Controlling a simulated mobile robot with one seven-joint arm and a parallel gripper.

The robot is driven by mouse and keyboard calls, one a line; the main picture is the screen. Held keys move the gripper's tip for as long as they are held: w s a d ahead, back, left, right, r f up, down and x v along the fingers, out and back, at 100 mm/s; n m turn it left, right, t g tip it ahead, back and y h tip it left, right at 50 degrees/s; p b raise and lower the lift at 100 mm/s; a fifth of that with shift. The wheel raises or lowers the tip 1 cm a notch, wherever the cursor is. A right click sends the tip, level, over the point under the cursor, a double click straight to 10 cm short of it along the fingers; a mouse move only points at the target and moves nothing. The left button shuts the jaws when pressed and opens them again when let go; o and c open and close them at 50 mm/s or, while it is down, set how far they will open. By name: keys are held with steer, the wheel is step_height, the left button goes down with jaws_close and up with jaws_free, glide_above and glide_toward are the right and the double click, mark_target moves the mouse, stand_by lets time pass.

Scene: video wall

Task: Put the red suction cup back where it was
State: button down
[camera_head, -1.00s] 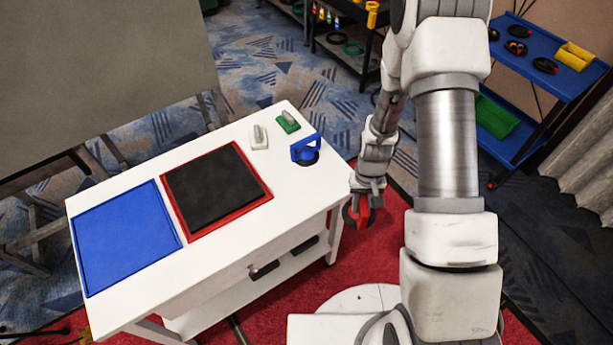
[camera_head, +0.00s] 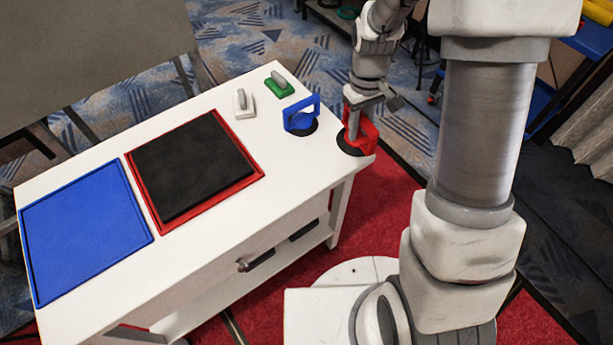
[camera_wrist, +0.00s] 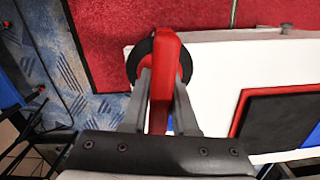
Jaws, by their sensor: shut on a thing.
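The red suction cup (camera_head: 367,133) has a red handle and a black round pad. It is at the right end of the white table (camera_head: 290,180), beside the blue suction cup (camera_head: 301,116). My gripper (camera_head: 356,118) is shut on its handle from above. In the wrist view the red handle (camera_wrist: 166,48) lies between my two fingers, with the black pad (camera_wrist: 138,62) behind it. The cup looks upright at the table's corner. I cannot tell whether its pad touches the top or hangs just above it.
A green-based clamp (camera_head: 279,84) and a white one (camera_head: 243,104) stand behind the blue cup. A red tray with a black pad (camera_head: 190,165) and a blue tray (camera_head: 82,232) lie further left. A blue shelf (camera_head: 590,42) stands at the right.

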steer(key=shift+s+a+r+n+b, duration=0.1)
steer(key=shift+s+r+n+b, duration=0.3)
steer(key=shift+b, duration=0.7)
steer(key=shift+r+n+b, duration=0.15)
steer(key=shift+n+b, duration=0.45)
steer(key=shift+b, duration=0.5)
steer(key=a+f, duration=0.2)
steer(key=a, duration=0.1)
steer(key=w+a+f+b, duration=0.1)
steer(key=a+f, duration=0.1)
steer(key=a, duration=0.2)
steer(key=a+f+b, duration=0.1)
steer(key=a+f, duration=0.1)
steer(key=a, duration=0.2)
steer(key=shift+w+a+f, duration=0.15)
steer(key=shift+f, duration=0.2)
steer(key=shift+a+f, duration=0.1)
steer(key=shift+f+b, duration=0.55)
steer(key=shift+f, duration=1.35)
steer(key=shift+f, duration=0.2)
steer(key=c, duration=0.7)
jaws_free()
steer(key=shift+r, duration=0.1)
